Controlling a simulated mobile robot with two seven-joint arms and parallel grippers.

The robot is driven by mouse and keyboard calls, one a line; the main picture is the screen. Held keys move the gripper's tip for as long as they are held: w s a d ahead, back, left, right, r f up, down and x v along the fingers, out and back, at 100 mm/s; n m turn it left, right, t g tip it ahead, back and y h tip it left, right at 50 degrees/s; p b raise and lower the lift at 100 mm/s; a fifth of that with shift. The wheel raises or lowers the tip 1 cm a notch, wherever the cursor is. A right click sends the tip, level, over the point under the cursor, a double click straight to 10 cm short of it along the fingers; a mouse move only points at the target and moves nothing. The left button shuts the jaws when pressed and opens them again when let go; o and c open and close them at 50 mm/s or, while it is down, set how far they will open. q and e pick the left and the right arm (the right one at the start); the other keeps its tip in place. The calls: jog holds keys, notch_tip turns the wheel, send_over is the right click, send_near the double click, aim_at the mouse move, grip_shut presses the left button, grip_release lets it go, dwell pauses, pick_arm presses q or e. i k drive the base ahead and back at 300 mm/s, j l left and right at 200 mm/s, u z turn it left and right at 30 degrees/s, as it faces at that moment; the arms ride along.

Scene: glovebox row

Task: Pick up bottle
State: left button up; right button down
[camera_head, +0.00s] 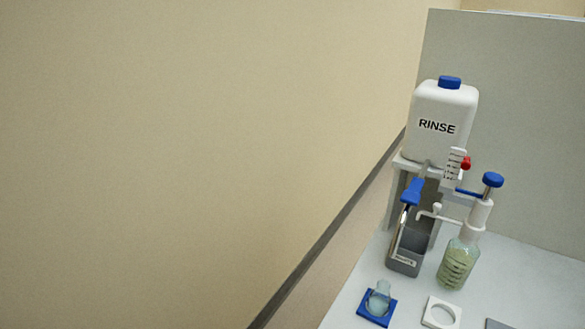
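A clear glass bottle (457,267) with pale contents stands upright on the white bench. A white dispenser with a blue knob (493,180) and a thin side spout is fitted on its top. A small clear glass vessel (380,297) with a narrow neck sits in a blue square holder (364,309) at the bench's front left. A large white container (439,120) marked RINSE, with a blue cap, stands on a raised stand behind. The task does not say which one is the bottle. Neither of my grippers is in view.
A grey labelled bin (405,262) stands under the rinse container, with a blue tap (413,191) above it. An empty white ring holder (441,313) lies at the front. A grey panel (520,120) closes the back. The bench (530,275) is clear at right.

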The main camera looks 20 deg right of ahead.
aim_at(379, 301)
jog(key=z, duration=1.3)
jog(key=k+j, duration=0.15)
jog(key=j, duration=0.15)
jog(key=j+z, duration=0.2)
jog(key=j, duration=0.65)
